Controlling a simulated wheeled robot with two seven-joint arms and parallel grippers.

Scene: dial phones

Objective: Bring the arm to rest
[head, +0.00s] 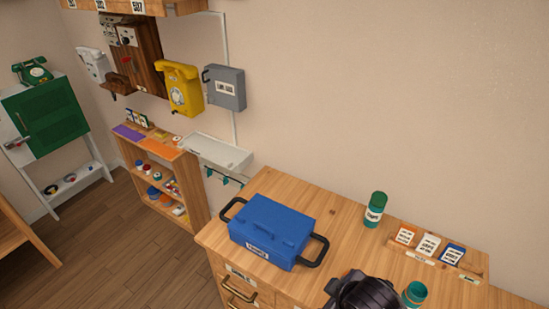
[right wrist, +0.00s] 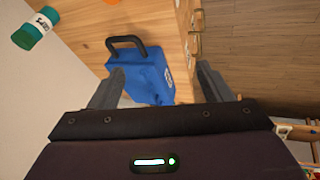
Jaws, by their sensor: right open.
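My right gripper shows in the right wrist view (right wrist: 158,88), with its two grey fingers spread apart and nothing held between them. A dark rounded part of my own arm shows at the bottom of the head view, over the front of the wooden cabinet (head: 330,206). A blue box (head: 270,228) with black side handles sits on the cabinet top. In the right wrist view the blue box (right wrist: 150,75) appears beyond the fingers; I cannot tell the exact gap. My left gripper is in neither view.
A green-capped canister (head: 375,210) stands behind the box, and a second green container (head: 414,294) is beside my arm. A card rack (head: 430,248) is at the right. Yellow (head: 181,88) and white wall phones hang at left. Wooden floor (head: 110,245) is open at left.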

